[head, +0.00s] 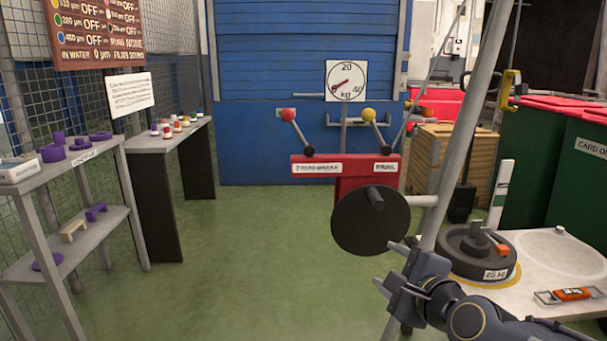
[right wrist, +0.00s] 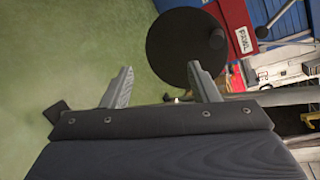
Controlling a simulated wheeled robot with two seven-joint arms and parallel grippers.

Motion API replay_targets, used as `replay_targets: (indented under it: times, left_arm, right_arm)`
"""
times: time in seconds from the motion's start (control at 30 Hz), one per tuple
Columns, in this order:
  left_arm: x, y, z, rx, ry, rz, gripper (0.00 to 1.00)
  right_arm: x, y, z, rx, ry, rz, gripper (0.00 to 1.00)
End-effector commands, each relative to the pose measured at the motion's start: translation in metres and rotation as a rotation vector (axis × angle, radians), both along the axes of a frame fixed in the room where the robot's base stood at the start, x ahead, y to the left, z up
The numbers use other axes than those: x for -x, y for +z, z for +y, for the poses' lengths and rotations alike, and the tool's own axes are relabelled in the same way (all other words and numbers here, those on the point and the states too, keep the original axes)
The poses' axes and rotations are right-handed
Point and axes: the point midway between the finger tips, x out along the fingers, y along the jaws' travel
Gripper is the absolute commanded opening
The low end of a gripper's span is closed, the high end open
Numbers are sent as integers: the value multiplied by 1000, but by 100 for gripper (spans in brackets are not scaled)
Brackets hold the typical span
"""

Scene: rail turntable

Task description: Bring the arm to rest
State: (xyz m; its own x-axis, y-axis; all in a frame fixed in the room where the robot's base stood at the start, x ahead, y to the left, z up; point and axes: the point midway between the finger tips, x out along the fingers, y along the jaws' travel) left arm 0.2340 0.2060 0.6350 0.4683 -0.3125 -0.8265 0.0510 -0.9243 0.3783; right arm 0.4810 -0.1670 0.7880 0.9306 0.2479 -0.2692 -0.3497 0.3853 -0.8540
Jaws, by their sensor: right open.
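My right arm comes in from the lower right in the head view. Its gripper (head: 384,264) is open, just below and in front of a dark round disc (head: 352,228) with a short peg handle. My left gripper is not in view.
A red panel (head: 345,183) with red-knobbed and yellow-knobbed levers stands behind the disc. A slanting grey post (head: 455,165) rises beside my right arm. A pale table (head: 590,285) with a black weight (head: 452,249) is at right. Green floor (head: 250,260) lies clear left.

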Motion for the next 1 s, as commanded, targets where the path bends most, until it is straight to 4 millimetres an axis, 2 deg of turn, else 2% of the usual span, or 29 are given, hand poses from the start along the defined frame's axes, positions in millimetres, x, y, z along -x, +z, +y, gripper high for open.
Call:
replay_targets:
  times: [0.03, 0.1, 0.2, 0.4, 0.6, 0.7, 0.87, 1.0]
  left_arm:
    - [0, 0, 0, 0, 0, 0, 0]
    - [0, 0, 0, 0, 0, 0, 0]
    - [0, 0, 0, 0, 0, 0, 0]
    - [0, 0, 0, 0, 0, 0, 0]
    - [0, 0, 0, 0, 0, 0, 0]
    - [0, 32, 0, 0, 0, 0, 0]
    - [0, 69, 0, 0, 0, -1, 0]
    - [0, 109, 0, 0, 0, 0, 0]
  right_arm:
    - [28, -13, -5, 199, 84, 19, 55]
    - [64, -37, -11, 454, 220, 55, 55]
    - [110, -67, -20, 730, 408, 94, 55]
    - [184, -115, -33, 1066, 740, 123, 55]
    - [248, -153, -39, 1266, 1055, 97, 55]
    - [248, -121, -39, 1272, 1068, 97, 55]
    - [248, -84, -39, 1270, 1066, 97, 55]
    - [247, -44, -39, 1270, 1065, 98, 55]
